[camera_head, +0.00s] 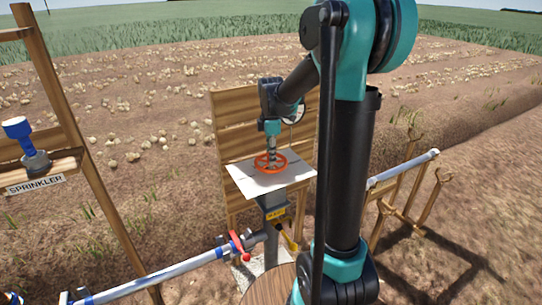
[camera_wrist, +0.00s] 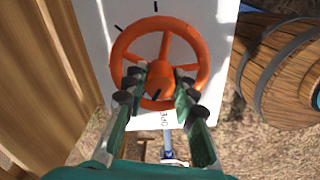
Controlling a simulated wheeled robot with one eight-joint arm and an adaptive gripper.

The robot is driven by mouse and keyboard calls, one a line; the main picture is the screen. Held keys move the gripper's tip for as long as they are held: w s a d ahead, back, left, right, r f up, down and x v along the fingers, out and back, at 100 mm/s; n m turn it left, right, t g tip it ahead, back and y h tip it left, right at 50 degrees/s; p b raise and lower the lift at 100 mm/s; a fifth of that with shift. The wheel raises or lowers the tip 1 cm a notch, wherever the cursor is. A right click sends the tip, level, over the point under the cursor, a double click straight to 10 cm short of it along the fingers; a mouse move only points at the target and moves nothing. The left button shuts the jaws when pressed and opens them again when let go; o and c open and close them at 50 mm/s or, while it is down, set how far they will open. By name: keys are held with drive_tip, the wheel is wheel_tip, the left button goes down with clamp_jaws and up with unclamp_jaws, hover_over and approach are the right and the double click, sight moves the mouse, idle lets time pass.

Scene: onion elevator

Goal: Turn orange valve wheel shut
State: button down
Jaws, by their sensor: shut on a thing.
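The orange valve wheel (camera_head: 270,162) lies flat above a white plate (camera_head: 245,183) on top of a grey post in the head view. In the wrist view the orange valve wheel (camera_wrist: 198,45) shows its rim, spokes and hub, with black marks on the white plate (camera_wrist: 92,18) around it. My gripper (camera_wrist: 160,88) reaches over the near side of the wheel, one finger on each side of the hub, shut on the wheel. In the head view my gripper (camera_head: 271,146) comes down on the wheel from above. The exact finger contact is partly hidden.
A wooden slat panel (camera_head: 233,120) stands behind the plate. A pipe with a red-handled valve (camera_head: 240,246) runs at the lower left. A sprinkler (camera_head: 34,160) sits on a wooden shelf at left. A wooden barrel (camera_wrist: 285,65) stands right of the plate in the wrist view.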

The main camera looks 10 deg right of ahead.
drive_tip(key=m, duration=1.4)
drive_tip(key=shift+m, duration=0.3)
drive_tip(key=m, duration=0.3)
drive_tip(key=shift+m, duration=0.3)
drive_tip(key=m, duration=0.3)
drive_tip(key=shift+m, duration=0.3)
drive_tip(key=m, duration=0.4)
drive_tip(key=shift+m, duration=1.8)
